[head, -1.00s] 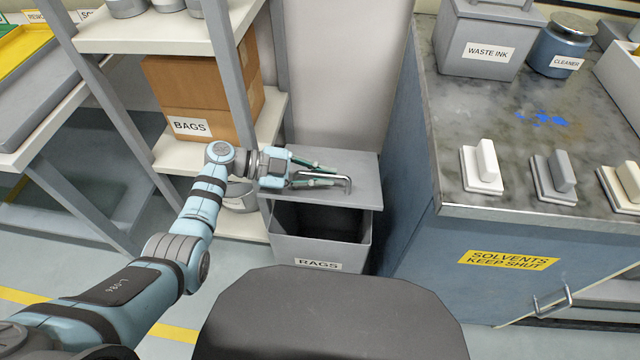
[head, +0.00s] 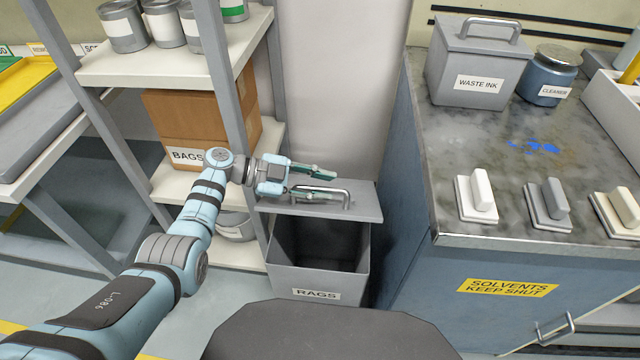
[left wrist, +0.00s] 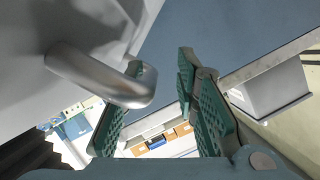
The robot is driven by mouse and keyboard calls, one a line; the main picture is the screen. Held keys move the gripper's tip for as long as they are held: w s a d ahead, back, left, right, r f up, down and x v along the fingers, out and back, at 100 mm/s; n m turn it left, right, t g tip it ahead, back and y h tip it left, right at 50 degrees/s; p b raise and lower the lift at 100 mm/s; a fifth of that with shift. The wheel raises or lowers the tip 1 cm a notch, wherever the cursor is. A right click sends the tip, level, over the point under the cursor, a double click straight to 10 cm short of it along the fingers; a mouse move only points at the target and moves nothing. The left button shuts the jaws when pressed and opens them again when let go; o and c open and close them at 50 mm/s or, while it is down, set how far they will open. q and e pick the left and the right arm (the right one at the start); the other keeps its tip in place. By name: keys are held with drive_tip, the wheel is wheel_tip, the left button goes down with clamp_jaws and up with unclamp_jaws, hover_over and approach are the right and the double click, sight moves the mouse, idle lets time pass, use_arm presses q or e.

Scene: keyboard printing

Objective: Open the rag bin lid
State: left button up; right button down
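The grey rag bin (head: 300,278), labelled RAGS, stands on the floor between the shelf and the blue cabinet. Its lid (head: 364,204) is raised clear of the front rim, leaving a dark opening below it. A metal bar handle (head: 345,194) is on the lid. My left gripper (head: 334,183) is at the handle with its fingers apart. In the left wrist view, the handle (left wrist: 95,73) passes in front of the left finger, and my open gripper (left wrist: 150,95) shows a wide gap. I cannot tell whether a finger touches the handle. My right gripper is not in view.
A shelf with a BAGS box (head: 185,125) and cans (head: 122,28) stands close on the left. The blue cabinet (head: 470,262) stands close on the right, with a waste ink box (head: 455,80) on its top. A pale wall panel (head: 335,90) is behind the bin.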

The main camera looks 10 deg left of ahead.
use_arm(q)
drive_tip(key=shift+a, duration=0.2)
drive_tip(key=v, duration=1.1)
drive_tip(key=shift+s+a+r, duration=0.1)
drive_tip(key=shift+a+r, duration=0.1)
drive_tip(key=shift+a, duration=0.05)
drive_tip(key=shift+f, duration=0.1)
